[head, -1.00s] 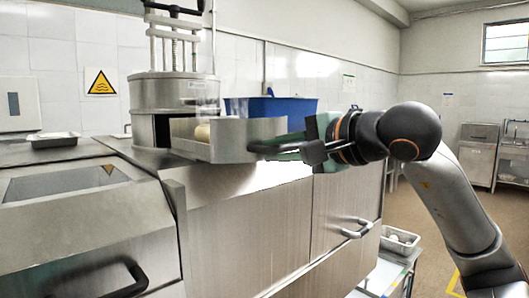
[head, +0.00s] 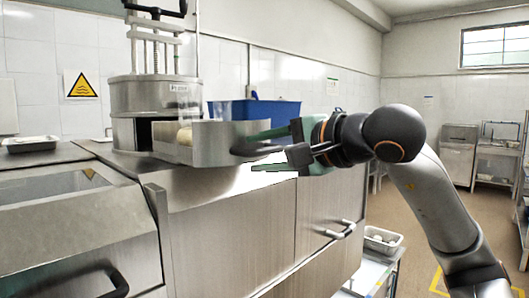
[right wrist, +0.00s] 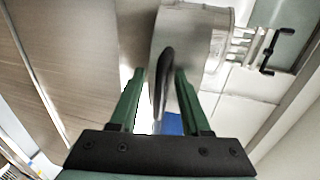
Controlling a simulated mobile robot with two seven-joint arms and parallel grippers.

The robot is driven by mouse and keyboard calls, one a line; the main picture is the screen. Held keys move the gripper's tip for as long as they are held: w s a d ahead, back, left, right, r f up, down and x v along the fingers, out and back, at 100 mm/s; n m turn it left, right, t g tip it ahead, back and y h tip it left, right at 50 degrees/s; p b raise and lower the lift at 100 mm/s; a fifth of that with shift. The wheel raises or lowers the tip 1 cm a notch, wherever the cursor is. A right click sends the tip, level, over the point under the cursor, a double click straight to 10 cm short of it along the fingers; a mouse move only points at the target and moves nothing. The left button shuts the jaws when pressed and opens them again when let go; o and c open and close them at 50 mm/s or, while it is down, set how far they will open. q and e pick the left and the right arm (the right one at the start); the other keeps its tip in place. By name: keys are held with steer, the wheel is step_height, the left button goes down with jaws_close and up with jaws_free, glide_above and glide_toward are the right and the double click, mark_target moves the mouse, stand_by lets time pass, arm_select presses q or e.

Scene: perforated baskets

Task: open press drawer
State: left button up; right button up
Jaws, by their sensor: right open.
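The press (head: 155,97) is a round metal drum with a screw frame on top, standing on the metal counter. A black handle (head: 250,148) is on the drawer's outer end. My right gripper (head: 268,151) is open, its green fingers on either side of the handle. The right wrist view shows the handle (right wrist: 164,72) between the spread fingers (right wrist: 158,80), apparently clear of both. My left gripper is out of view.
A blue bin (head: 262,111) stands behind the drawer. Below the counter are cabinet fronts with a bar handle (head: 341,230). A tray of pale items (head: 381,240) sits on a low table to the right. Open floor lies farther right.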

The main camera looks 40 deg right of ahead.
steer(key=v, duration=1.2)
steer(key=shift+s, duration=0.25)
steer(key=shift+r, duration=0.1)
